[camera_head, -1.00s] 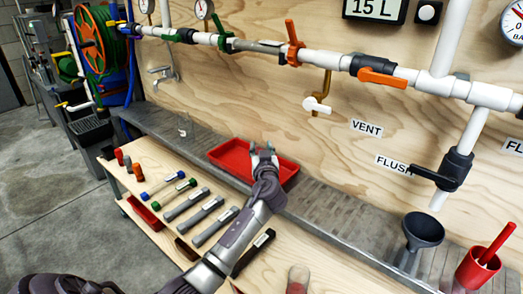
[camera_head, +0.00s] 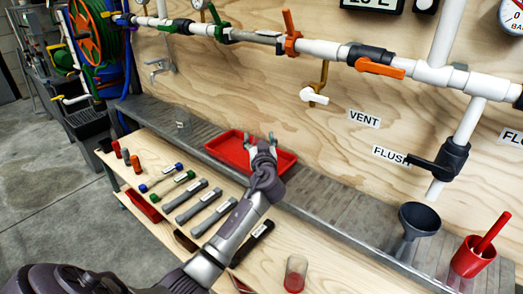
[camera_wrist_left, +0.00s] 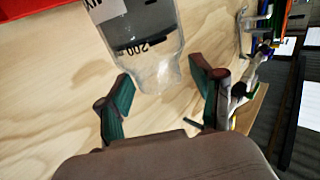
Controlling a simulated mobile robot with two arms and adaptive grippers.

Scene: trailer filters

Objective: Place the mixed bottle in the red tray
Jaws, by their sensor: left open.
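The red tray (camera_head: 222,152) lies on the grey ledge against the plywood wall. In the head view my left gripper (camera_head: 261,142) is over the tray's right half, its fingers apart. In the left wrist view its green-padded fingers (camera_wrist_left: 160,88) are spread. The label's wording is partly cut off. In the head view I cannot make out this bottle. A red corner (camera_wrist_left: 35,8) shows at the wrist view's upper left. My right gripper is out of view.
Several tools (camera_head: 198,208) and small parts lie on the wooden bench in front. A clear cup with red contents (camera_head: 296,272) stands at the bench front. A dark funnel (camera_head: 420,218) and a red cup (camera_head: 472,258) stand right. Pipes and valves (camera_head: 380,68) run along the wall.

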